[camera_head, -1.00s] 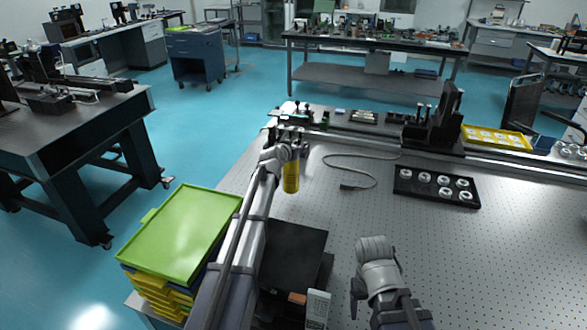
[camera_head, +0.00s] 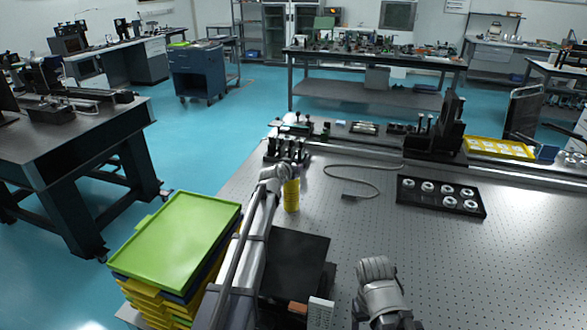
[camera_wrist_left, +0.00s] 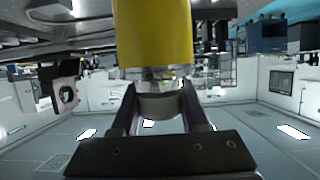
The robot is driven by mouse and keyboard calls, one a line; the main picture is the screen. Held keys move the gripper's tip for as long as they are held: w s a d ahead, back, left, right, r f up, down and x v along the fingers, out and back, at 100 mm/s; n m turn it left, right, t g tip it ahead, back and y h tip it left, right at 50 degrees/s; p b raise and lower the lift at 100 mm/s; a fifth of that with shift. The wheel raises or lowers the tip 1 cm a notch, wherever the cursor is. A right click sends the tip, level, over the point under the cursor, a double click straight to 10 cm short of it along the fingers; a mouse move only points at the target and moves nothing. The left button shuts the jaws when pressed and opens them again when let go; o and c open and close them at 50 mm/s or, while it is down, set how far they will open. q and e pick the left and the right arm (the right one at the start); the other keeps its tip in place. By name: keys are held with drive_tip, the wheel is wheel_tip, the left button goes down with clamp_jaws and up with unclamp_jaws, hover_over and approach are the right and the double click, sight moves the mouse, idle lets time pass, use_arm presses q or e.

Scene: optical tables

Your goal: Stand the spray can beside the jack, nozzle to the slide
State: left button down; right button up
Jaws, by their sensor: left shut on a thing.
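The yellow spray can (camera_head: 292,196) is upright at the left part of the perforated table, beyond the black flat-topped block (camera_head: 302,258) that looks like the jack. My left gripper (camera_head: 290,180) is at the can's top end. In the left wrist view, which looks upside down, the fingers are shut on the can's narrow top (camera_wrist_left: 158,104), below its yellow body (camera_wrist_left: 153,35). Which way the nozzle faces is hidden. I cannot tell whether the can's base touches the table. A long dark rail (camera_head: 500,165), perhaps the slide, runs along the back.
Dark post holders (camera_head: 287,150) stand just behind the can. A grey cable (camera_head: 378,180) lies to its right, with a black tray of pale rings (camera_head: 440,206) farther right. Green and yellow trays (camera_head: 180,240) are stacked at the left. The table's middle is clear.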

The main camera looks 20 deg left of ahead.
use_arm(q)
drive_tip(key=shift+c, duration=2.1)
unclamp_jaws()
drive_tip(key=shift+f, duration=0.1)
